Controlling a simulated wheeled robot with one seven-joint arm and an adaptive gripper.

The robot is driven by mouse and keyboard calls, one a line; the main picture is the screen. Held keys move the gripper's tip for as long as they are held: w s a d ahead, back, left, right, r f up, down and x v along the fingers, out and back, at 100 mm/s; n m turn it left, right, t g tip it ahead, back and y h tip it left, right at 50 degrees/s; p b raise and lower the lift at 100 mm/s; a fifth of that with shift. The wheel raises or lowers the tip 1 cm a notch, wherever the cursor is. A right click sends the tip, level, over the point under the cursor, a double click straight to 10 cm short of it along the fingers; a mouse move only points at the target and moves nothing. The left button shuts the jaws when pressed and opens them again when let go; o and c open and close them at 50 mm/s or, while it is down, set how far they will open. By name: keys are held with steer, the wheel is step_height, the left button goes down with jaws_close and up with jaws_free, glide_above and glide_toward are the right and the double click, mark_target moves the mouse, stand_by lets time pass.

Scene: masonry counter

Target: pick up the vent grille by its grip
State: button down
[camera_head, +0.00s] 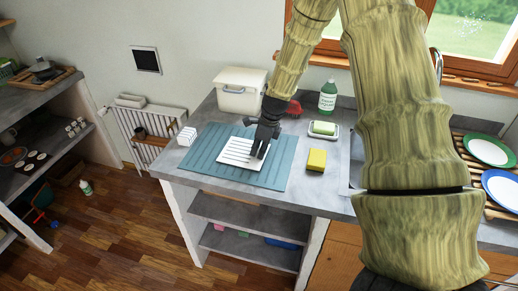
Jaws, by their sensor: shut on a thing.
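The vent grille (237,152) is a white slatted plate on the blue-grey ribbed mat (205,153) on the masonry counter. My gripper (258,152) is over the grille's right part, pointing down, and is shut on it. The grip itself is hidden by the fingers. I cannot tell whether the grille is resting on the mat or slightly raised.
A yellow sponge (317,160) and a soap dish (323,131) stand right of the mat. A green bottle (328,96) and a white lidded bin (240,91) are behind. A small white block (187,136) sits at the left edge. Plates (489,151) are far right.

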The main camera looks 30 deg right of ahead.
step_height(320, 180, up, 10)
steer(key=p, duration=0.7)
steer(key=shift+f, duration=0.25)
stand_by(0.7)
